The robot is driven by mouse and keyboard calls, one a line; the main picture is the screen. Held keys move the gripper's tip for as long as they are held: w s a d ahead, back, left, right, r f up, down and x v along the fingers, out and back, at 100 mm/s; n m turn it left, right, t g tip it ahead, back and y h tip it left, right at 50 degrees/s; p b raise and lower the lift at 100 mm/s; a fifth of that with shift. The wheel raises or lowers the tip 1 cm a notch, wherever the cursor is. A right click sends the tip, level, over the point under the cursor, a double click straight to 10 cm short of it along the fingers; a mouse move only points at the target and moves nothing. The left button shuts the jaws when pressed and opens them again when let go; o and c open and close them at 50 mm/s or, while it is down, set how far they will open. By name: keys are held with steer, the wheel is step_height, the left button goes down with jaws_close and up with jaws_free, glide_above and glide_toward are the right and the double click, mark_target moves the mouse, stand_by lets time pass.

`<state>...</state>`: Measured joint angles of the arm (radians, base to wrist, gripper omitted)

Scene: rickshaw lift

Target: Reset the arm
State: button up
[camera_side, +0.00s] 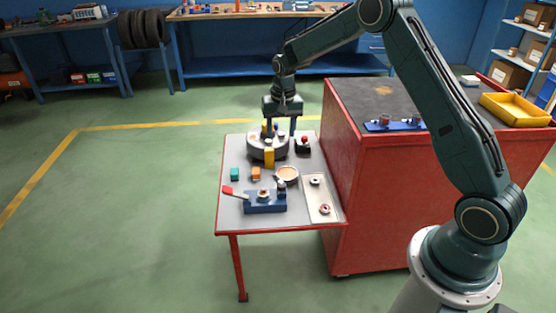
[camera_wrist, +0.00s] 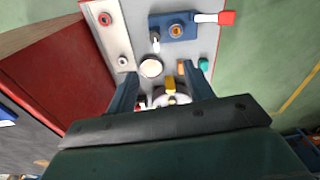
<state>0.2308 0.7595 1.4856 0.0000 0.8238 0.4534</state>
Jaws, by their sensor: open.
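My gripper (camera_side: 281,129) points down over the round grey turntable-like fixture (camera_side: 256,151) at the back of the small red-edged table (camera_side: 232,212). It is open, and its two fingers show apart in the wrist view (camera_wrist: 160,88). A yellow block (camera_side: 269,157) stands at the front of the round fixture; it also shows between the fingers in the wrist view (camera_wrist: 170,83). I cannot tell whether a finger touches anything on the fixture. My gripper hides part of the fixture's top.
A blue fixture with a red-tipped lever (camera_side: 265,207), a teal block (camera_side: 234,174), an orange block (camera_side: 255,174), a round dish (camera_side: 288,173) and a pale tray with rings (camera_side: 326,216) occupy the table. A tall red cabinet (camera_side: 385,190) stands right. Open floor lies left.

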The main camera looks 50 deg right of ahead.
steer(key=s+a+r+n+t, duration=0.15)
steer(key=s+a+r, duration=0.25)
steer(key=s+r, duration=0.45)
steer(key=s+a+r+n+t, duration=0.15)
steer(key=s+a+r, duration=0.35)
steer(key=r, duration=0.6)
steer(key=s+a+n+t, duration=0.1)
steer(key=s+n, duration=0.1)
steer(key=s, duration=0.9)
steer(key=s+a+r+n, duration=0.1)
steer(key=s+a+n, duration=0.1)
steer(key=s, duration=0.9)
steer(key=shift+s+a+r+n+t, duration=0.15)
steer(key=shift+a+r+n+t, duration=0.15)
steer(key=shift+n+t, duration=0.1)
